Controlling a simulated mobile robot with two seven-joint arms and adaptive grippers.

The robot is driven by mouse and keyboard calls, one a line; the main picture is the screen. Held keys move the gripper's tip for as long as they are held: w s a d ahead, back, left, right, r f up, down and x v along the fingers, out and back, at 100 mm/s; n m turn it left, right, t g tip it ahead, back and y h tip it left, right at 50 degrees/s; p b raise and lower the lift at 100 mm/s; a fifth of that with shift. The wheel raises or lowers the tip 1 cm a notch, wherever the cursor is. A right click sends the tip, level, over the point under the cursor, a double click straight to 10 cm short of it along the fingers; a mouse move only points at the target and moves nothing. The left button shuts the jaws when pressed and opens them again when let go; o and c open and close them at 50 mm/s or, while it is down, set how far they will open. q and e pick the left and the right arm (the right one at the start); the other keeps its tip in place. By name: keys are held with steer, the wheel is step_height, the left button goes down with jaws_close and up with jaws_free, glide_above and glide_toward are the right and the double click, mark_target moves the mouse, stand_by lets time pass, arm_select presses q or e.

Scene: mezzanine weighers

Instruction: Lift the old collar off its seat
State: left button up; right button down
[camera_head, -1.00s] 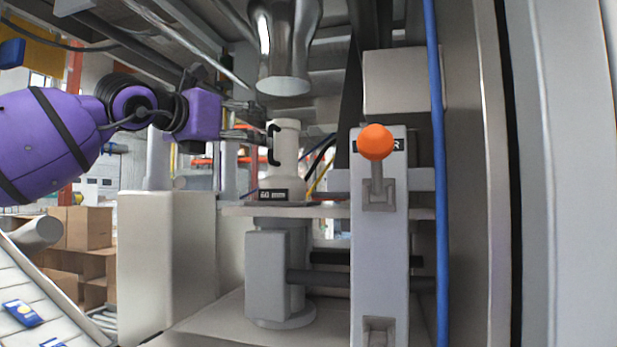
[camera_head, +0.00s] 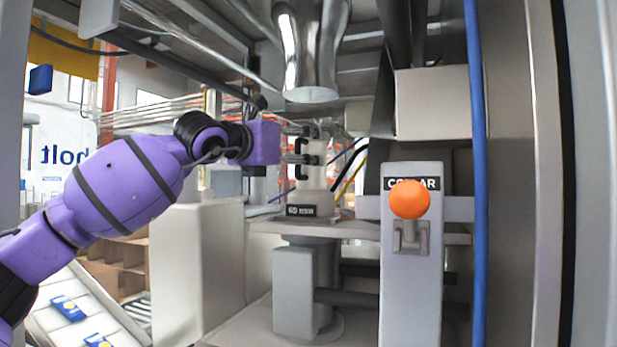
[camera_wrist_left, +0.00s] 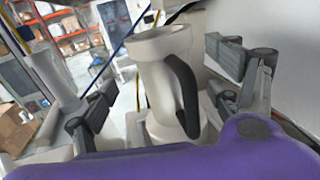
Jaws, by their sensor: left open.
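The old collar (camera_head: 316,178) is a pale upright sleeve with a black handle, standing on a shelf under a steel chute. In the left wrist view the collar (camera_wrist_left: 160,52) has a flared, open top, and its black handle (camera_wrist_left: 187,92) faces my gripper. My left gripper (camera_head: 298,150) reaches in from the left at handle height. It is open, with one finger on each side of the collar and handle in the wrist view. Contact cannot be told. My right gripper is out of view.
A grey post with an orange ball knob (camera_head: 409,200) and a partly covered label stands right of the collar. A blue pipe (camera_head: 477,180) runs beside it. The steel chute (camera_head: 310,60) hangs close above. A pale box (camera_head: 196,270) stands below my left arm.

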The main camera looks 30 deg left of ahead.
arm_select(q)
steer(key=w, duration=0.1)
steer(key=w+p, duration=0.1)
steer(key=w, duration=0.1)
steer(key=w+p, duration=0.1)
steer(key=shift+w+d+r, duration=0.35)
steer(key=shift+w+f, duration=0.1)
steer(key=shift+w, duration=0.1)
steer(key=shift+f, duration=0.1)
steer(key=c, duration=0.4)
jaws_close()
steer(key=shift+s, duration=0.1)
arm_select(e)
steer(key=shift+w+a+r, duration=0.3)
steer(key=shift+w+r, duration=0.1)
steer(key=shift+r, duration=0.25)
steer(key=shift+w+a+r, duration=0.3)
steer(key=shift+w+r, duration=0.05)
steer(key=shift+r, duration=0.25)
